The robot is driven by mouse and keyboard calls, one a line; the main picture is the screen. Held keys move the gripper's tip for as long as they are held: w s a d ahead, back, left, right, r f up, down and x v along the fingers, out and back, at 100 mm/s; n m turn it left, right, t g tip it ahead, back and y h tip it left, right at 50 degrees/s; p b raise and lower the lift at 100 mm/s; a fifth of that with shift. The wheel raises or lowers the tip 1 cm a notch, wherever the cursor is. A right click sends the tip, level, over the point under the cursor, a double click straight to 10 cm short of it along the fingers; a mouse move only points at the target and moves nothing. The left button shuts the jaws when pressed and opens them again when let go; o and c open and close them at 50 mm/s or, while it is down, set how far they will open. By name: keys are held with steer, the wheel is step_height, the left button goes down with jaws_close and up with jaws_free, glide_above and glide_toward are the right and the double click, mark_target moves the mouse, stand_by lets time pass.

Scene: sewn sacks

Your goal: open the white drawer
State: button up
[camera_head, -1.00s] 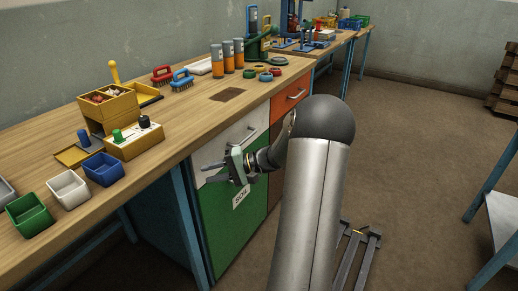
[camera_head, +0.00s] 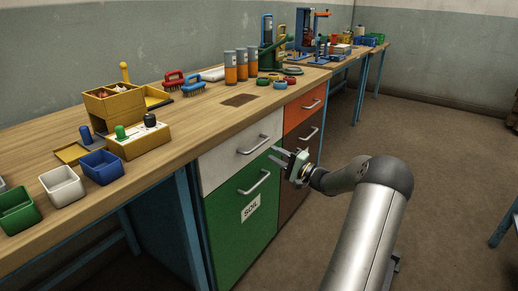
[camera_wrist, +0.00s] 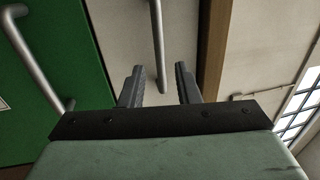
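The white drawer (camera_head: 225,160) is at the top left of the cabinet under the bench, its front looking flush with the cabinet. Its grey bar handle (camera_head: 254,145) is in plain view. My gripper (camera_head: 274,154) is just right of and slightly below the handle's right end, fingers pointing at the cabinet. In the wrist view my gripper (camera_wrist: 160,84) is open, its two fingers apart with nothing held. The white drawer's handle (camera_wrist: 157,40) appears in line with the gap between them; whether it lies ahead of the tips or between them, I cannot tell.
The green drawer (camera_head: 225,225), marked SOIL, has its own handle (camera_head: 254,183) just below. An orange drawer (camera_head: 296,113) and a brown drawer (camera_head: 293,180) are on the right. Bins and tools stand on the wooden bench (camera_head: 215,125). Floor to the right is free.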

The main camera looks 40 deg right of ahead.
mark_target(259, 146)
steer(key=x, duration=0.7)
steer(key=shift+w+a+r+b, duration=0.1)
steer(key=shift+w+a+b, duration=0.05)
steer(key=shift+w+b, duration=0.25)
steer(key=shift+s, duration=0.1)
jaws_close()
